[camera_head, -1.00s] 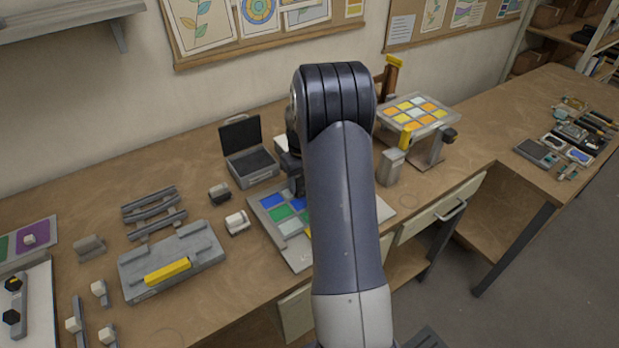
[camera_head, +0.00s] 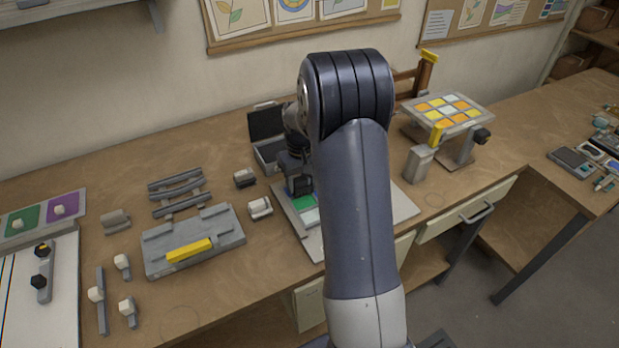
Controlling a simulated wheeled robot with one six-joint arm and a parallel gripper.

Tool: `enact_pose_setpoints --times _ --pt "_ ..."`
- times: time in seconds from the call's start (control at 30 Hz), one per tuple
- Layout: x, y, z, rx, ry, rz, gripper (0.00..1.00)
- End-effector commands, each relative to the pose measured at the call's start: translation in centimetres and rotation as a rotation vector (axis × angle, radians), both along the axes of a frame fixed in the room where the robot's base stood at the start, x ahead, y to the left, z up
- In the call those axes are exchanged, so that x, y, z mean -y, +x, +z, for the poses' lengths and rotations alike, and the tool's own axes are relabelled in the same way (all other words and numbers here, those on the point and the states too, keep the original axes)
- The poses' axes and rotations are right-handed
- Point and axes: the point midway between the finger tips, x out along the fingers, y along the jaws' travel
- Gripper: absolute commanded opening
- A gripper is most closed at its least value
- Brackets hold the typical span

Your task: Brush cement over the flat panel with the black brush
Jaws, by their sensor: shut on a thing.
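The flat panel (camera_head: 401,207) is a grey board lying on the bench, with coloured panes on it. A green pane (camera_head: 303,203) and a pale pane (camera_head: 311,217) show at its left; my arm hides its middle. My gripper (camera_head: 299,188) is at the panel's back-left part, over or right by the panes. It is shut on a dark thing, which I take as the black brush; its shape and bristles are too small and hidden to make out. I cannot tell whether it touches the panel.
An open grey case (camera_head: 270,152) stands just behind my gripper. A raised stand with an orange and yellow paned panel (camera_head: 447,109) is at the right. A grey fixture with a yellow bar (camera_head: 189,250) and small blocks are at the left.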

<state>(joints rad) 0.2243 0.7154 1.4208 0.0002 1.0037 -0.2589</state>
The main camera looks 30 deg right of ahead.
Motion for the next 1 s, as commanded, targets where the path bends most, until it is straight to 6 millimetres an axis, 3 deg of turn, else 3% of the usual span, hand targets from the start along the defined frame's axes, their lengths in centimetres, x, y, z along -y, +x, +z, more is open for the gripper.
enact_pose_setpoints --times 0.5,1.0 --pt "-4.1 -0.2 0.0 -0.001 0.0 0.001 0.34" --pt "-4.4 -0.2 0.3 -0.001 0.0 0.0 0.34"
